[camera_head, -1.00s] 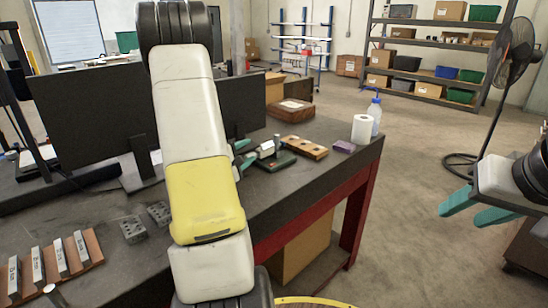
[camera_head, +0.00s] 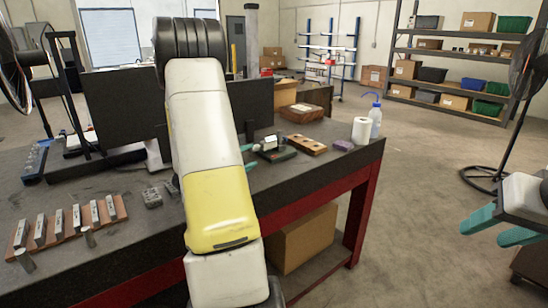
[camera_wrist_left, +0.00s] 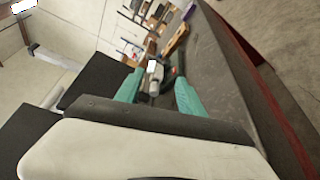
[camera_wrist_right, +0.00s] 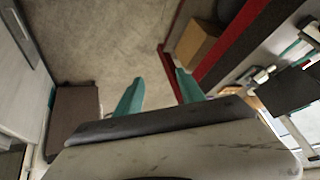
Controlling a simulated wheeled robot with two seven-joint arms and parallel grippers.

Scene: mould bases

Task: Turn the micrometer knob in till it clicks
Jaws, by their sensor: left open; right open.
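The micrometer (camera_head: 269,143) sits on a dark green stand base (camera_head: 279,155) on the workbench. It is small, and its knob cannot be made out clearly. My left gripper (camera_head: 248,157) is open just left of it, with its teal fingers pointing toward it; my own arm covers part of the view. In the left wrist view the micrometer (camera_wrist_left: 154,86) shows between and beyond the open fingers (camera_wrist_left: 159,88); contact cannot be told. My right gripper (camera_head: 499,227) is open and empty, away from the bench at the right; its fingers (camera_wrist_right: 159,88) point over the floor.
On the workbench (camera_head: 330,170), a wooden block with holes (camera_head: 307,146), a purple block (camera_head: 342,145), a paper roll (camera_head: 361,130) and a bottle (camera_head: 375,122) stand right of the micrometer. A monitor (camera_head: 125,103) stands behind my left arm. Steel blocks on a board (camera_head: 68,222) lie front left.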

